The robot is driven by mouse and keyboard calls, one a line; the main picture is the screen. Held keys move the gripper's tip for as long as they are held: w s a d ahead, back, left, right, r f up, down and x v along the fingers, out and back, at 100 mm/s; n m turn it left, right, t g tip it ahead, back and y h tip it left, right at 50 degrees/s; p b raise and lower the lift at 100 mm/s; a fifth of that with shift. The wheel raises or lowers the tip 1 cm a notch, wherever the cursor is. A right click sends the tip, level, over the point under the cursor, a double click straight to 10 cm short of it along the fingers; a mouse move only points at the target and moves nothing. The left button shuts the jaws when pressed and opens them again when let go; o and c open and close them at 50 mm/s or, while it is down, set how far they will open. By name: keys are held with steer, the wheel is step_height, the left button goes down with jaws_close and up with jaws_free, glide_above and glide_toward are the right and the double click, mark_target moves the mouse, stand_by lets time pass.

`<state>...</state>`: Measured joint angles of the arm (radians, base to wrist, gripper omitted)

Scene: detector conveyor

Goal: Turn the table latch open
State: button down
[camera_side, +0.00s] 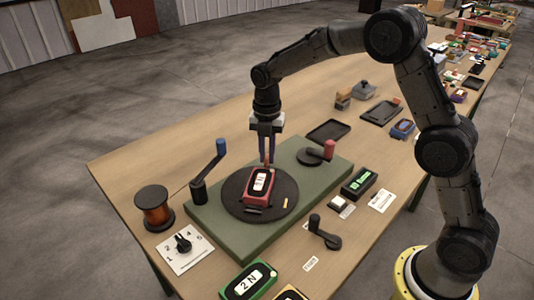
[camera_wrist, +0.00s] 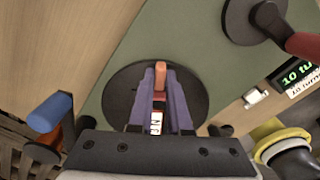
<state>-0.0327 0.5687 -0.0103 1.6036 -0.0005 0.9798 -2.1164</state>
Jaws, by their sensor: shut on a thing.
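My gripper (camera_side: 267,158) points straight down at the back edge of the black round table (camera_side: 236,202). Its fingers are shut on a small upright orange piece, seen between the fingertips in the wrist view (camera_wrist: 160,74); it looks like the table latch. The fingers hide most of it, so its turn angle is hard to tell. A red boxed meter with a white dial (camera_side: 260,182) sits on the round table, just in front of the fingers.
The green base (camera_side: 240,246) carries a blue-handled crank (camera_side: 208,172) at left and a red-handled crank (camera_side: 318,153) at right. A black lever (camera_side: 325,236) stands in front. A copper spool (camera_side: 154,208), numbered knob (camera_side: 183,243) and green display (camera_side: 358,182) stand nearby.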

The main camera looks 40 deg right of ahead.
steer(key=shift+m, duration=0.3)
steer(key=m, duration=0.3)
steer(key=shift+r+m, duration=0.1)
steer(key=shift+m, duration=0.2)
steer(key=m, duration=0.4)
steer(key=shift+s, duration=0.15)
steer(key=m, duration=0.9)
steer(key=shift+s+m, duration=0.1)
steer(key=shift+m, duration=0.2)
steer(key=c, duration=0.9)
jaws_free()
steer(key=shift+o, duration=0.2)
